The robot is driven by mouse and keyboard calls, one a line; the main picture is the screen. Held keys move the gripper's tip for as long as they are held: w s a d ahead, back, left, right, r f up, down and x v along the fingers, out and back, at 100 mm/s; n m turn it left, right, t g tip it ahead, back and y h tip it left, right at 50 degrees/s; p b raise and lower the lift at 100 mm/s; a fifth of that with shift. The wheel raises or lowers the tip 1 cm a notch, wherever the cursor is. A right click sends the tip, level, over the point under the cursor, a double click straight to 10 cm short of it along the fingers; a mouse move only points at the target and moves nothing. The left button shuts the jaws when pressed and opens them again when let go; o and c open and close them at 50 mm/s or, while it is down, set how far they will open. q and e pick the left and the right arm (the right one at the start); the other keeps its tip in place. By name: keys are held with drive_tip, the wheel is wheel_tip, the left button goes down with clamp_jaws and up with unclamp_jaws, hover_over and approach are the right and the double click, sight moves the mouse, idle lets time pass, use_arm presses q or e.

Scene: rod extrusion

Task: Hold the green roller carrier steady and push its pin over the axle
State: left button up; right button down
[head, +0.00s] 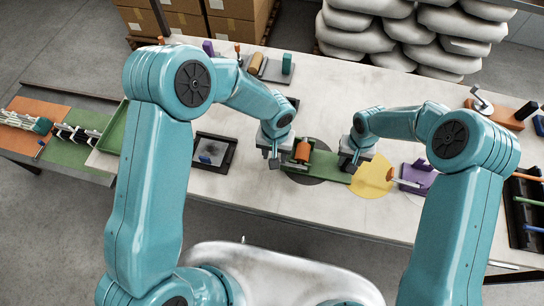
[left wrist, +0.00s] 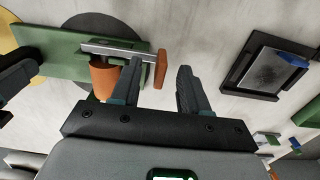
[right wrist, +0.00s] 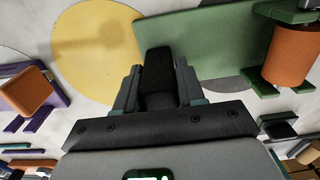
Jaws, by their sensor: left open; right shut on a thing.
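The green roller carrier (head: 325,168) lies on the table with an orange roller (head: 302,150) at its left end. My right gripper (right wrist: 158,88) is shut on a black block (right wrist: 158,68) at the end of the carrier away from the roller. In the left wrist view a grey metal pin (left wrist: 112,48) with an orange-brown head (left wrist: 161,68) runs beside the roller. My left gripper (left wrist: 160,88) is open, its fingers on either side of the pin's head, and one finger overlaps the pin in the view. I cannot tell how far the pin sits over the axle.
A dark round patch (left wrist: 95,22) lies under the carrier, and a yellow disc (head: 372,180) lies to its right. A purple holder (head: 418,174) stands beyond the disc. A black-framed tray (head: 230,160) sits left of the carrier. Bare table lies in front.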

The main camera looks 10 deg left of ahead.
use_arm(q)
wheel_tip(320, 180, up, 11)
idle(0.3)
use_arm(e)
drive_tip(key=shift+c, duration=0.6)
unclamp_jaws()
drive_tip(key=shift+r, duration=1.15)
use_arm(q)
drive_tip(key=shift+f, duration=0.15)
use_arm(e)
drive_tip(key=shift+r, duration=2.35)
drive_tip(key=shift+r, duration=0.1)
